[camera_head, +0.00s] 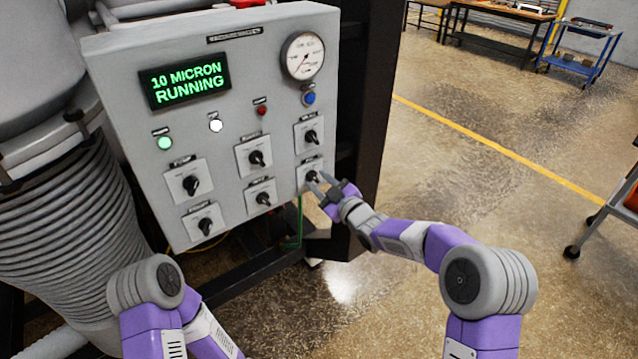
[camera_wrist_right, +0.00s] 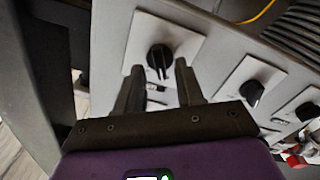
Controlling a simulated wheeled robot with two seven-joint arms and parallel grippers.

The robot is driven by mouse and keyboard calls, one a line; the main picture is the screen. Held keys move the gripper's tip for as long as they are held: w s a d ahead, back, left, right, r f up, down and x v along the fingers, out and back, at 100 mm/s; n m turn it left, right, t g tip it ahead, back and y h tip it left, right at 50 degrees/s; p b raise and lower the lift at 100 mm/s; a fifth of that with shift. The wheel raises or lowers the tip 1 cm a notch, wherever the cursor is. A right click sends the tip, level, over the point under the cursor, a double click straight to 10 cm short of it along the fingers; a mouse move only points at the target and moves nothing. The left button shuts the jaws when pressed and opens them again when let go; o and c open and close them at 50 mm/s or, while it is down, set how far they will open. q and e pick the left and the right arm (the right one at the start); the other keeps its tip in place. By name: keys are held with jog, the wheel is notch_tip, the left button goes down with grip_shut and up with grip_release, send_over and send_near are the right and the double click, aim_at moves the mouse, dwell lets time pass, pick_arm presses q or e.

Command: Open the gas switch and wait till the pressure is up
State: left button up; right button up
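The grey control panel (camera_head: 235,120) carries several black rotary switches on white plates; their labels are too small to read, so I cannot tell which is the gas switch. My right gripper (camera_head: 320,181) is at the lower right switch (camera_head: 312,175). In the right wrist view the open fingers (camera_wrist_right: 159,68) stand either side of that black knob (camera_wrist_right: 159,55), with gaps visible; whether they touch is unclear. The green display (camera_head: 186,82) reads "10 MICRON RUNNING". The round pressure gauge (camera_head: 303,56) is at the panel's upper right. My left gripper is out of view.
A green lamp (camera_head: 165,143), a white lamp (camera_head: 216,125), a red button (camera_head: 262,110) and a blue button (camera_head: 309,98) sit on the panel. A ribbed grey furnace hose (camera_head: 75,220) stands left. Open floor (camera_head: 470,160) lies right, with a blue cart (camera_head: 580,50) behind.

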jog(key=shift+w+a, duration=0.3)
jog(key=shift+w, duration=0.1)
grip_shut()
jog(key=shift+m, duration=0.4)
jog(key=m, duration=0.4)
jog(key=shift+d+m, duration=0.15)
jog(key=shift+m, duration=0.25)
jog(key=m, duration=0.6)
jog(key=shift+w+f+p, duration=0.1)
jog(key=shift+p, duration=0.2)
jog(key=shift+m, duration=0.3)
